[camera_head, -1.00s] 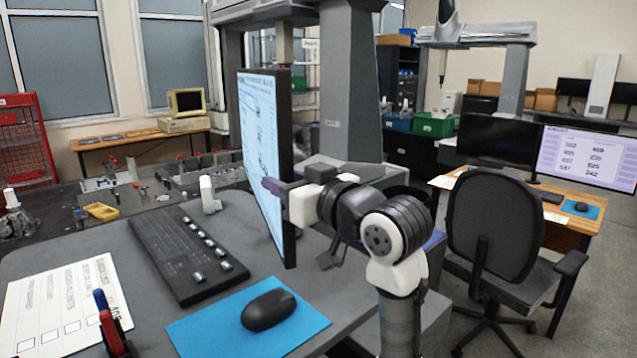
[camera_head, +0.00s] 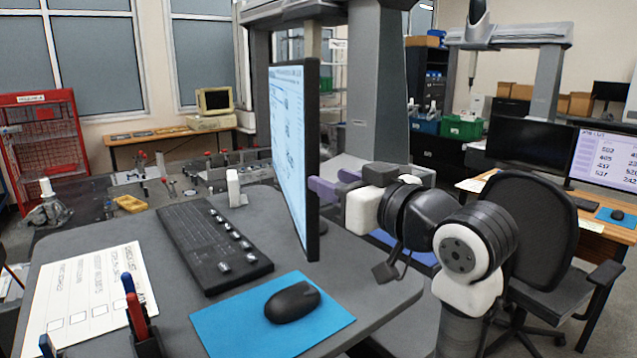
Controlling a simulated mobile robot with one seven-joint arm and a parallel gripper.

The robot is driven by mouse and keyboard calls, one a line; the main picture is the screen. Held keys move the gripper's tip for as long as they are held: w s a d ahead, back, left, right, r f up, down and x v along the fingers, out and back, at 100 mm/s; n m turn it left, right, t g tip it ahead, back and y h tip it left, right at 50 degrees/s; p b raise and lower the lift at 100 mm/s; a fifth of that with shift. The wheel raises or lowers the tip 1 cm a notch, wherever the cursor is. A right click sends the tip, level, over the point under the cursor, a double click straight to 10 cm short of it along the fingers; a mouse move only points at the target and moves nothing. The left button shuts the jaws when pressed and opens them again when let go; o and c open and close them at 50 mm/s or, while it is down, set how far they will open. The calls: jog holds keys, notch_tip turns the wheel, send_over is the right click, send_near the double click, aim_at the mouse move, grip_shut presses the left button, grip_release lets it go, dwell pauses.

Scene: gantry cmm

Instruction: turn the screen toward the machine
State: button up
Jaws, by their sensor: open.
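The screen (camera_head: 290,140) stands upright on the grey desk, seen at a steep slant, with its lit face toward the left. My gripper (camera_head: 328,185) is at the screen's right-hand edge, about two thirds of the way down. Its purple jaws are open. One fingertip overlaps the dark frame in the picture; I cannot tell if it touches. Nothing is seen held. The gantry machine's grey column (camera_head: 377,95) rises behind the screen, and its dark table (camera_head: 85,225) with fixtures lies beyond the desk to the left. The screen's foot is hidden.
On the desk are a black control keyboard (camera_head: 212,245), a mouse (camera_head: 292,302) on a blue mat (camera_head: 225,330), a printed sheet (camera_head: 85,300) and pens (camera_head: 135,312) in front. A small white object (camera_head: 234,188) stands near the screen. An office chair (camera_head: 527,235) is at right.

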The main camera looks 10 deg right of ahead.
jog(key=b+v, duration=0.1)
jog(key=v, duration=0.6)
jog(key=shift+s+d+b, duration=0.15)
jog(key=shift+s+b, duration=0.15)
jog(key=shift+s, duration=0.05)
